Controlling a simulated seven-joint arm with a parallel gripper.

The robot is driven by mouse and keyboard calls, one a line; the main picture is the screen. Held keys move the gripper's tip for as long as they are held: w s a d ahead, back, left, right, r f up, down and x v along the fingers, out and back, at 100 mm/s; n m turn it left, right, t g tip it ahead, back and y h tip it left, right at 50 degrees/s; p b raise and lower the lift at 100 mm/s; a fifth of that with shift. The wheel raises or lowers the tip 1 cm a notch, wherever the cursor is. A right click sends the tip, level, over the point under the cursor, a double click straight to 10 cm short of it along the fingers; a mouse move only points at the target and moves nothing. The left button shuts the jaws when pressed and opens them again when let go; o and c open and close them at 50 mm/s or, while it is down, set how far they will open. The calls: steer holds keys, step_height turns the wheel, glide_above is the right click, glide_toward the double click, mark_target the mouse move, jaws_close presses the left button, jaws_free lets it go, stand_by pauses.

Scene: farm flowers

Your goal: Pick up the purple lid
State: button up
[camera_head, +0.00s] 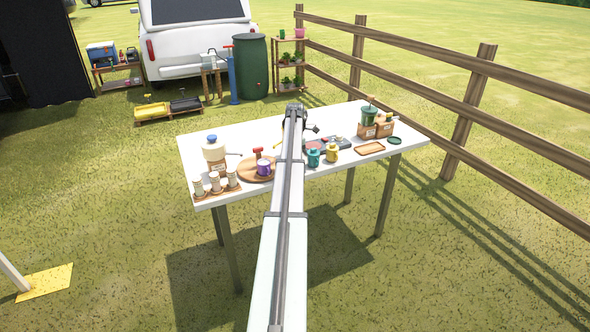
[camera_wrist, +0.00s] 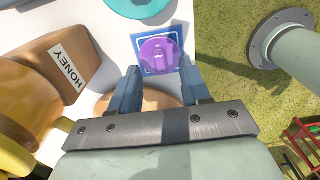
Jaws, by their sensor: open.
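The purple lid (camera_wrist: 159,55) is a round disc with a raised bar grip across its top. In the wrist view it lies on a blue square with a white border (camera_wrist: 142,44) on the white table. My gripper (camera_wrist: 160,80) is open, its two dark fingers apart with nothing held between them. The lid shows just beyond the fingertips, roughly centred on the gap. In the head view my arm hides part of the tabletop, and I cannot make out the lid there. A purple cup-like thing (camera_head: 264,168) stands on a round wooden board (camera_head: 246,171).
In the wrist view a brown HONEY box (camera_wrist: 65,70) stands close left of my gripper, and a teal round thing (camera_wrist: 138,5) lies beyond the lid. On the table (camera_head: 215,143) in the head view are teal (camera_head: 313,158) and yellow (camera_head: 332,153) containers. A fence runs right.

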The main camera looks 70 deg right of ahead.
steer(key=shift+f, duration=1.3)
jaws_close()
